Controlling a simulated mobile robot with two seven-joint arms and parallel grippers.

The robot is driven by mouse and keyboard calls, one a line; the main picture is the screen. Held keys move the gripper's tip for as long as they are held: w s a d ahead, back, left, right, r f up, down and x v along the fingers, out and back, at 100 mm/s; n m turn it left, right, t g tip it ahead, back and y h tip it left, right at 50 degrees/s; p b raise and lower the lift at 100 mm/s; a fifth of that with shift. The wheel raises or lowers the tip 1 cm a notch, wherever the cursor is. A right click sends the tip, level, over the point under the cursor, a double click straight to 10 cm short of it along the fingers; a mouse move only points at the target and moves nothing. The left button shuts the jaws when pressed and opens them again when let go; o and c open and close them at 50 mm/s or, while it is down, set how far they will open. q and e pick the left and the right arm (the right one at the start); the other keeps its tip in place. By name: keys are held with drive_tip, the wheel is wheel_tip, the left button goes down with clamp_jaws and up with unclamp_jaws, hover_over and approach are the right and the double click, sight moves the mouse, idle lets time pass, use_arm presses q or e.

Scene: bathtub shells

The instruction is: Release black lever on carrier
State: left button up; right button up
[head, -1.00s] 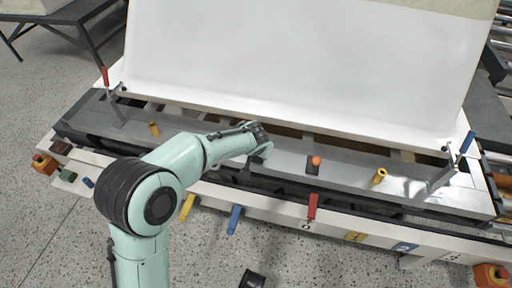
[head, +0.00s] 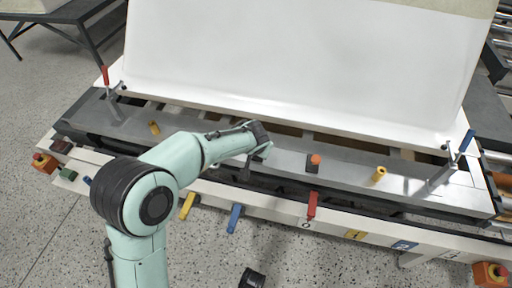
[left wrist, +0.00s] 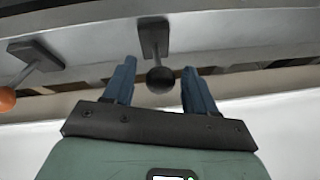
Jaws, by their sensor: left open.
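The black lever, with a round black knob (left wrist: 160,80) and a dark base plate (left wrist: 153,36), shows in the left wrist view. My left gripper (left wrist: 158,65) is open, with one blue finger on each side of the knob. I cannot tell whether either finger touches it. In the head view my left gripper (head: 264,152) reaches to the grey metal carrier rail (head: 345,170), left of the orange-knobbed lever. My own arm and gripper make the black lever hard to make out there. My right gripper is not in view.
The orange-knobbed lever (head: 315,160) stands close by on the right. Yellow pegs (head: 154,127) and (head: 379,174) stick up farther along the rail. A red-handled clamp (head: 105,76) and a blue-handled clamp (head: 466,142) stand at its ends. A large white shell (head: 310,60) rises behind.

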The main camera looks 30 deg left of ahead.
use_arm(q)
drive_tip(key=p+v, duration=0.3)
drive_tip(key=v, duration=0.9)
drive_tip(key=shift+s+r, duration=0.15)
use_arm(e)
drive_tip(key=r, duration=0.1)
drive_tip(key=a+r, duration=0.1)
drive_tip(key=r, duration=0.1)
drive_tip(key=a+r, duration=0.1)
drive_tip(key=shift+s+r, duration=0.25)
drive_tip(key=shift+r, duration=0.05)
